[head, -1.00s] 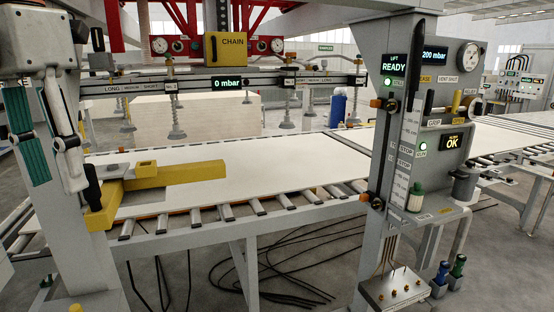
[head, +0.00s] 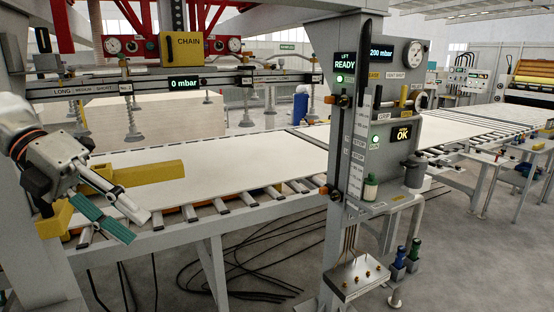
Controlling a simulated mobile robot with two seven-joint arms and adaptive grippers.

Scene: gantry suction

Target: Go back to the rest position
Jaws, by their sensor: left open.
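My left gripper (head: 126,224) is at the left of the head view, its two fingers, one teal-faced and one pale, pointing down and to the right. It is open, with nothing between the fingers. It hangs in front of the yellow stop block (head: 150,173) and the near roller edge of the table, and hides part of them. Whether it touches them I cannot tell. My right gripper is not in view.
A white panel (head: 230,160) lies on the roller table. The grey control column (head: 347,190) stands right of centre, its displays reading READY, 200 mbar and OK. The suction beam (head: 225,82) hangs above, reading 0 mbar. Black cables (head: 250,262) lie on the floor beneath.

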